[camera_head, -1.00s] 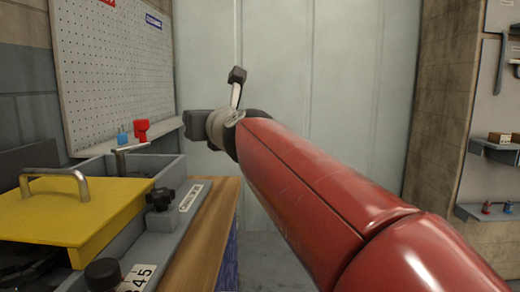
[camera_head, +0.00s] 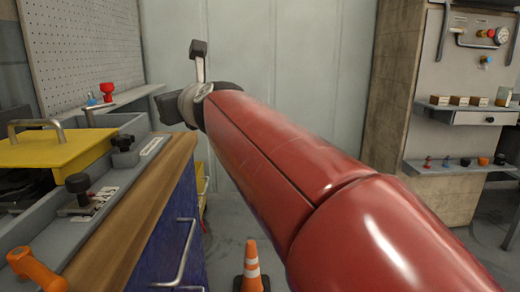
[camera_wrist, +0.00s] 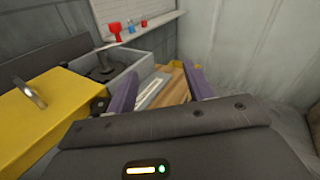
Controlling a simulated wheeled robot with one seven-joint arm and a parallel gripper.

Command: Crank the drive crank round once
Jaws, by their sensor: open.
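An orange handle (camera_head: 38,272) on a grey plate shows at the lower left of the head view, cut by the picture edge. It may be the drive crank, but I cannot tell for sure. No crank stands out in the wrist view. My gripper (camera_head: 170,105) is beyond the far end of my red arm, apart from the handle. In the wrist view my gripper (camera_wrist: 160,84) is open, its two purple fingers wide apart with nothing between them. The bench edge shows beyond the fingers.
A yellow cover (camera_head: 55,148) with a metal handle sits in a grey housing with black knobs (camera_head: 78,184). The bench has a wooden top (camera_head: 135,205) and blue front. A traffic cone (camera_head: 251,270) stands on the floor. Shelves (camera_head: 465,165) hang at right.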

